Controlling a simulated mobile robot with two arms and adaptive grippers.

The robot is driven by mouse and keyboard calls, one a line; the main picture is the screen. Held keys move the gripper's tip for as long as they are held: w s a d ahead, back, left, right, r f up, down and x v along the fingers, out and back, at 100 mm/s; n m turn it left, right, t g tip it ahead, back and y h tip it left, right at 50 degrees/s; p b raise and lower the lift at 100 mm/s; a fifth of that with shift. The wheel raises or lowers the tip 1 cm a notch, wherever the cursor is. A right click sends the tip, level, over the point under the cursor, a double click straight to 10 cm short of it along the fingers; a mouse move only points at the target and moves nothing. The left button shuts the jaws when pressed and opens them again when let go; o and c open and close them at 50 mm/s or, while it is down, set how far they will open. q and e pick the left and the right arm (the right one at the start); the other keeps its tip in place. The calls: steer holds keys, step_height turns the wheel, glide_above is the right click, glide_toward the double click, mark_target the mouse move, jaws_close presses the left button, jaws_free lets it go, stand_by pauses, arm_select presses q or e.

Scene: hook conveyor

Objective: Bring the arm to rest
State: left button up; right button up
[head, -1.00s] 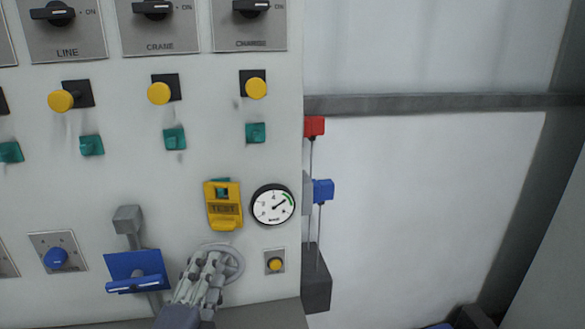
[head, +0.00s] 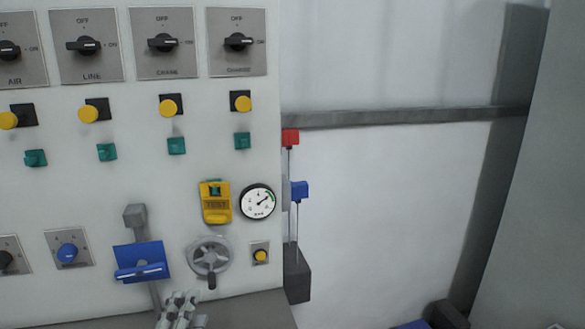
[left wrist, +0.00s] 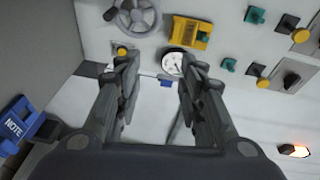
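My left gripper (head: 181,309) shows at the bottom edge of the head view, below the grey handwheel (head: 209,256) and apart from it. In the left wrist view the gripper (left wrist: 157,75) has its two fingers spread with nothing between them. The handwheel (left wrist: 137,15) is at the top of that view, beyond the left finger. My right gripper does not show clearly; a small grey piece at the head view's bottom right corner cannot be made out.
The panel carries rotary switches (head: 162,42), a yellow TEST box (head: 216,203), a round gauge (head: 258,202) and a blue-plated lever (head: 141,262). Red (head: 290,137) and blue (head: 299,190) tabs on rods stand beside the panel's right edge. A blue NOTE holder (left wrist: 20,124) shows at left.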

arm_select(q)
steer(key=s+f+n+g, duration=0.3)
steer(key=f+n, duration=0.1)
steer(key=f, duration=0.3)
steer(key=s+f+n+g, duration=0.3)
steer(key=f, duration=0.5)
steer(key=s+a+f+n+g, duration=0.2)
steer(key=s+f+n+g, duration=0.6)
steer(key=s+f, duration=1)
steer(key=f, duration=2.3)
steer(key=s+a+f+m+g, duration=0.1)
steer(key=s+a+f+g, duration=0.1)
steer(key=s+f, duration=1.2)
steer(key=shift+s+a+f+h, duration=0.15)
steer(key=shift+s+a+h, duration=0.15)
steer(key=shift+s+a, duration=0.65)
steer(key=shift+s+d, duration=0.2)
steer(key=shift+d, duration=0.05)
